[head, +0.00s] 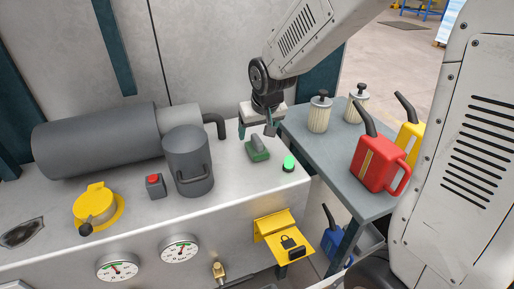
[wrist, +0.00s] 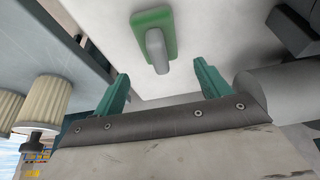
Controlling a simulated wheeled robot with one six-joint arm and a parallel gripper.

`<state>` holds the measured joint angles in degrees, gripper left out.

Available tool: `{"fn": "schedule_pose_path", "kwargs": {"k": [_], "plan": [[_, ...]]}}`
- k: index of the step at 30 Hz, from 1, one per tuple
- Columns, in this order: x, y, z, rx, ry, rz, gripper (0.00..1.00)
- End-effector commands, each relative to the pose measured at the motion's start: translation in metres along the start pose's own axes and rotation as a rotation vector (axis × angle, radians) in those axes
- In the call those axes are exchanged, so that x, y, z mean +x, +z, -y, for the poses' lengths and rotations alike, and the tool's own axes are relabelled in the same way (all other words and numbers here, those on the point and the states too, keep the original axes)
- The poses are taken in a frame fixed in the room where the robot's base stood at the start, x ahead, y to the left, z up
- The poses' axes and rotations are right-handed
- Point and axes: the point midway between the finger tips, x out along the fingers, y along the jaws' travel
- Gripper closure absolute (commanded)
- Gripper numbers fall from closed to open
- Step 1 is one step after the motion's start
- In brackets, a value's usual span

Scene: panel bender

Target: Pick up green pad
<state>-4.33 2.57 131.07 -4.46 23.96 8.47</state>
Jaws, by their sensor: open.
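The green pad (head: 257,153) has a green base with a grey handle on top. It lies on the pale machine top near its right end. In the wrist view, the pad (wrist: 153,22) shows at the top centre, with its handle toward me. My gripper (head: 256,128) hangs just above and behind the pad in the head view. In the wrist view, the teal fingers of my gripper (wrist: 163,82) are spread wide with nothing between them. The pad lies beyond the fingertips, roughly in line with the gap, and looks apart from them.
A green button (head: 289,163) sits right of the pad. A grey mug-shaped container (head: 188,162), a red-buttoned box (head: 155,186) and a large cylinder (head: 95,140) stand left. A grey table (head: 335,158) at right holds filters (head: 319,113) and a red can (head: 378,162).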

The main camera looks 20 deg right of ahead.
Motion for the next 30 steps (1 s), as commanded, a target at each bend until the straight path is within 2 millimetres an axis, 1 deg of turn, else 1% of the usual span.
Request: {"fn": "schedule_pose_path", "kwargs": {"k": [8, 12, 15, 21, 22, 23, 24, 26, 27, 30], "plan": [[0.038, 0.009, 0.002, -0.001, 0.0, 0.005, 0.25], [0.054, 0.008, 0.002, 0.0, 0.0, 0.003, 0.25], [0.059, 0.008, 0.002, 0.0, 0.0, 0.0, 0.25], [0.059, 0.008, 0.002, 0.0, 0.0, 0.0, 0.25], [0.059, 0.008, 0.002, 0.0, 0.0, 0.0, 0.3], [0.059, 0.008, 0.002, 0.0, 0.0, 0.0, 0.38], [0.059, 0.008, 0.002, 0.0, 0.0, 0.0, 0.5], [0.059, 0.008, 0.002, 0.0, 0.0, 0.0, 0.66], [0.059, 0.008, 0.002, 0.0, 0.0, 0.0, 0.73], [0.059, 0.008, 0.002, 0.0, 0.0, 0.0, 0.73]]}}
